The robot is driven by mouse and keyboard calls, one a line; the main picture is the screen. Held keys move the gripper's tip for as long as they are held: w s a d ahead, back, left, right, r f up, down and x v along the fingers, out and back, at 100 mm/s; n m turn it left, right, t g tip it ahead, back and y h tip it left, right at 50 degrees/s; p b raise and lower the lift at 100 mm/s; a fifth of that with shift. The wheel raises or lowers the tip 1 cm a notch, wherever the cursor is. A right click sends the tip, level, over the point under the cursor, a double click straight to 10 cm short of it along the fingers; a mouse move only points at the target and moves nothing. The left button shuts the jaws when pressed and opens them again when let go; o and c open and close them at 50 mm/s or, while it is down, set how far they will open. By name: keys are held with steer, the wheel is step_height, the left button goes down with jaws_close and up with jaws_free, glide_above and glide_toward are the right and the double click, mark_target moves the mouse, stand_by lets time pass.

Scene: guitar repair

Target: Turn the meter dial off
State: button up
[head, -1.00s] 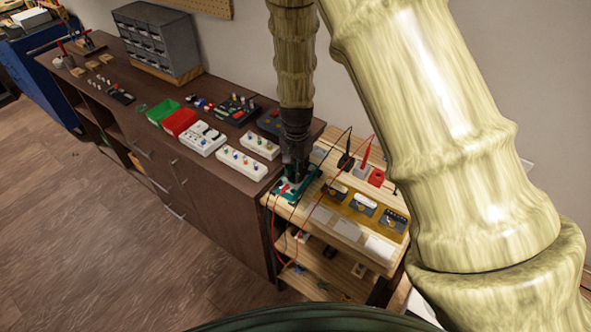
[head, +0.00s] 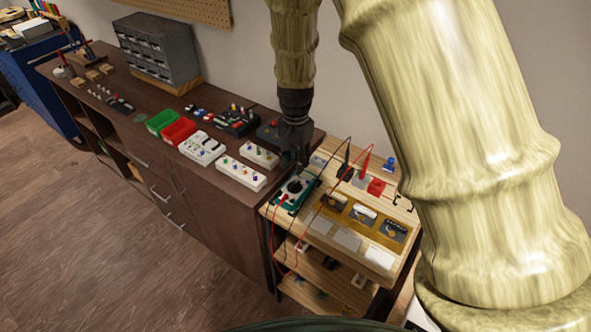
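The meter (head: 283,203) is a teal-edged unit with a dark face at the left end of the light wooden bench. Its round dial (head: 294,186) shows on the face; the pointer is too small to read. Red and black leads run from the meter. My gripper (head: 290,161) points down just behind and above the dial and looks apart from it. Its dark fingers are small and close together in the picture, so whether they are open or shut is unclear. I see nothing held in it.
To the left, a dark cabinet holds white pedal boxes (head: 241,175), red and green bins and a grey drawer unit (head: 157,48).

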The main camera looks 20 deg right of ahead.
steer(key=shift+r, duration=1.75)
